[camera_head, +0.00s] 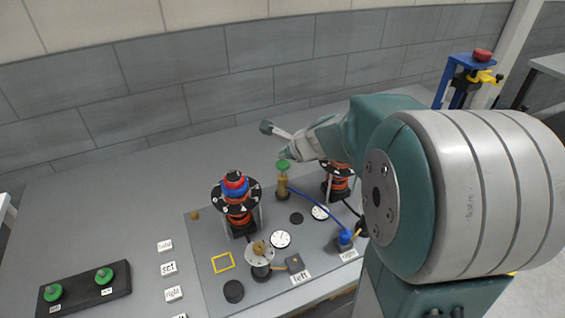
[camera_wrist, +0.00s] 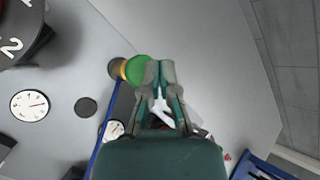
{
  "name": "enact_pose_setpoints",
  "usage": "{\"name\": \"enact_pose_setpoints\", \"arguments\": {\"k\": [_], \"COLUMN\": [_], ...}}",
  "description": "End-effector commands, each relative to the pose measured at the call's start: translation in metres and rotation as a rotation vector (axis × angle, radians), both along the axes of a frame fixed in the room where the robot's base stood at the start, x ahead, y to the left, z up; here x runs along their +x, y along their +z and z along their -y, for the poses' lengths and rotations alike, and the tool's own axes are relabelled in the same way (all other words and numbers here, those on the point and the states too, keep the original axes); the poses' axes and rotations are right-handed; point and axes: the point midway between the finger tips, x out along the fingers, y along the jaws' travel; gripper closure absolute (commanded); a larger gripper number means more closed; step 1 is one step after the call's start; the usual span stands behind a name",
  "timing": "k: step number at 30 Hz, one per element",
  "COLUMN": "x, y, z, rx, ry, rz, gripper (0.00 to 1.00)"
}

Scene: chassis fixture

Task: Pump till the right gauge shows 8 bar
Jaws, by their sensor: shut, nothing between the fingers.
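The pump (camera_head: 283,186) is a brass cylinder with a green knob (camera_head: 284,166) on top. In the wrist view the green knob (camera_wrist: 136,69) sits just left of my fingertips. My gripper (camera_head: 288,153) is shut and empty, close beside the knob; I cannot tell whether they touch. It also shows in the wrist view (camera_wrist: 160,66). The right gauge (camera_head: 320,212) is a white dial, partly hidden by my gripper in the wrist view (camera_wrist: 114,129); its reading is too small to tell. The left gauge (camera_head: 280,239) also shows in the wrist view (camera_wrist: 29,105).
A blue hose (camera_head: 318,209) runs from the pump to a blue fitting (camera_head: 345,237) near the right label (camera_head: 349,254). A black-and-orange fixture (camera_head: 236,203) stands left of the pump; another (camera_head: 338,186) is behind my arm. A black tray (camera_head: 82,292) holds green knobs.

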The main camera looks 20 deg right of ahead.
Motion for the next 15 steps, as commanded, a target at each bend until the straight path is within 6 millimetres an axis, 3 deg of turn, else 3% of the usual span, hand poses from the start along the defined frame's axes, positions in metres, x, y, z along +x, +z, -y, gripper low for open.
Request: {"name": "enact_pose_setpoints", "arguments": {"k": [10,15], "x": [0.000,0.001], "y": [0.003,0.016], "z": [0.000,0.000], "rx": [0.000,-0.002], "ry": [0.001,0.002], "rz": [0.002,0.003], "gripper": [1.00,1.00]}}
